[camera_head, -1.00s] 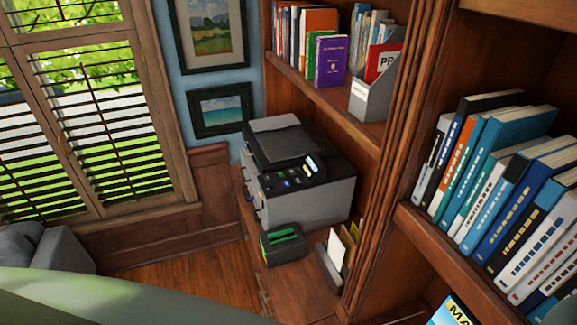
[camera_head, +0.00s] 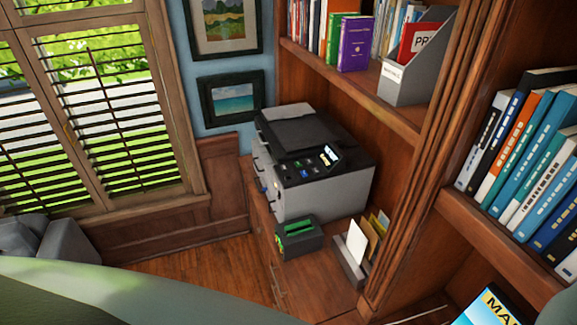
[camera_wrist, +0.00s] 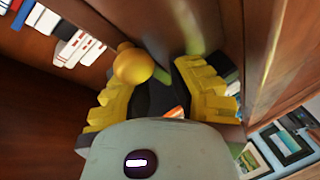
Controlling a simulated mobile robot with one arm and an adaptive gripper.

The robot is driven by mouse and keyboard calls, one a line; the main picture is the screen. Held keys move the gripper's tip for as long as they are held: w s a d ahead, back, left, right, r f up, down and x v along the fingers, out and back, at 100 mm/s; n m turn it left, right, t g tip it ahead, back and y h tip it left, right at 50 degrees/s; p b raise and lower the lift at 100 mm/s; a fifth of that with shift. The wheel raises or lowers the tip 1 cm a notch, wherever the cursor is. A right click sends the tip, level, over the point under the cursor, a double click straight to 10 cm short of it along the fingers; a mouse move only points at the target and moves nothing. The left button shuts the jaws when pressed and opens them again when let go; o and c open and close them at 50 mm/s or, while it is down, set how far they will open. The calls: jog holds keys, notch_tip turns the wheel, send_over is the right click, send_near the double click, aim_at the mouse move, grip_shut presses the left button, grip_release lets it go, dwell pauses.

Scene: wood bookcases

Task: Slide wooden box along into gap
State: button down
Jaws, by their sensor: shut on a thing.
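My gripper (camera_wrist: 163,85) shows only in the wrist view, with a yellow ribbed finger on each side of a dark middle. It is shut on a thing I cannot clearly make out. A yellow rounded object (camera_wrist: 133,67) sits at the left fingertip, with a narrow green strip beside it. A small orange patch shows between the fingers. A shiny brown wooden surface (camera_wrist: 205,25) lies beyond the fingertips; I cannot tell whether it is a box or part of the bookcase. I cannot pick out the wooden box or the gap with certainty in either view.
A bookcase post (camera_head: 455,130) stands between two shelf bays. Books (camera_head: 530,165) fill part of the right shelf. A grey file holder (camera_head: 415,75) stands on the left shelf. A printer (camera_head: 310,165) and a small green-and-black device (camera_head: 297,238) sit on the cabinet below.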

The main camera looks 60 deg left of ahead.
jog(key=shift+a+f, duration=0.45)
jog(key=shift+f, duration=0.15)
jog(key=c, duration=0.9)
grip_release()
jog(key=shift+r, duration=0.1)
jog(key=shift+d+r, duration=0.1)
jog(key=shift+d, duration=0.05)
jog(key=shift+s+d+r, duration=0.15)
jog(key=shift+s, duration=0.35)
jog(key=v, duration=1.1)
